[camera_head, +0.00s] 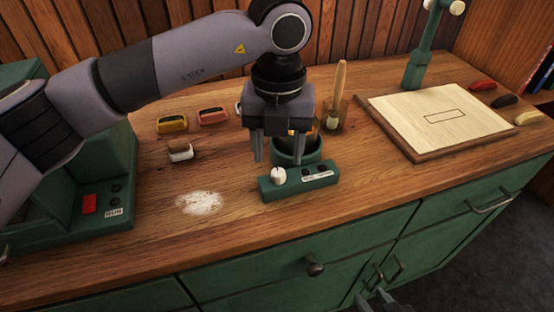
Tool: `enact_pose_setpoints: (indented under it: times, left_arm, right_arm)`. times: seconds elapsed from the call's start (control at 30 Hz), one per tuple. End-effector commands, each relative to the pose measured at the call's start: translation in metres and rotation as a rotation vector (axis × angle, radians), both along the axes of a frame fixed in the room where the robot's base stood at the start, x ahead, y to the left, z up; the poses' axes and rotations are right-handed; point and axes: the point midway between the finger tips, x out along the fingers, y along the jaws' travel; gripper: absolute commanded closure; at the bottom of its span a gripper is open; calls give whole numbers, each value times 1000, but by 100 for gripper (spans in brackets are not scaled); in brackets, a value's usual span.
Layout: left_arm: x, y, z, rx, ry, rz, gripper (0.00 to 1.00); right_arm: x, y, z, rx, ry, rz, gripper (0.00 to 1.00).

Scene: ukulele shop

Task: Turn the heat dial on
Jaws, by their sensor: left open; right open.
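The white heat dial (278,175) sits on the left part of a small green control box (311,184) with dark buttons and a label, near the front of the wooden counter. My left gripper (276,158) points down just above and behind the dial, open. Its fingers are apart, and I see no contact with the dial. A green pot (312,155) stands behind the box, partly hidden by the gripper. My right gripper (374,297) shows only at the bottom edge, low in front of the cabinet, open and empty.
A green machine with a red switch (89,204) stands left. Small colored tins (172,124) lie behind the arm. A jar with a brush (336,112) stands behind the pot. A pale board (440,118) lies right. White powder (200,203) marks the counter; bare wood surrounds it.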

Motion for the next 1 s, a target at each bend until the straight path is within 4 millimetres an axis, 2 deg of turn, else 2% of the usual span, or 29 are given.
enact_pose_setpoints:
  times: [0.1,0.3,0.6,0.63,0.7,0.8,1.0]
  left_arm:
    - [-1,0,-19,-1,4,-2,46]
    - [0,0,-40,-3,2,-2,46]
    - [0,-1,-44,-4,0,-3,46]
    - [0,-1,-44,-4,0,-3,49]
    - [0,-1,-44,-4,0,-3,72]
    - [0,-1,-44,-4,1,-2,100]
    - [0,-1,-44,-4,1,-8,100]
  right_arm:
    - [0,0,4,0,0,0,57]
    - [0,0,6,0,1,0,57]
    - [0,0,6,0,1,0,57]
    - [0,0,6,0,1,0,57]
    - [0,0,6,0,1,0,57]
    - [0,0,6,1,1,-1,57]
    - [0,0,5,1,1,-1,57]
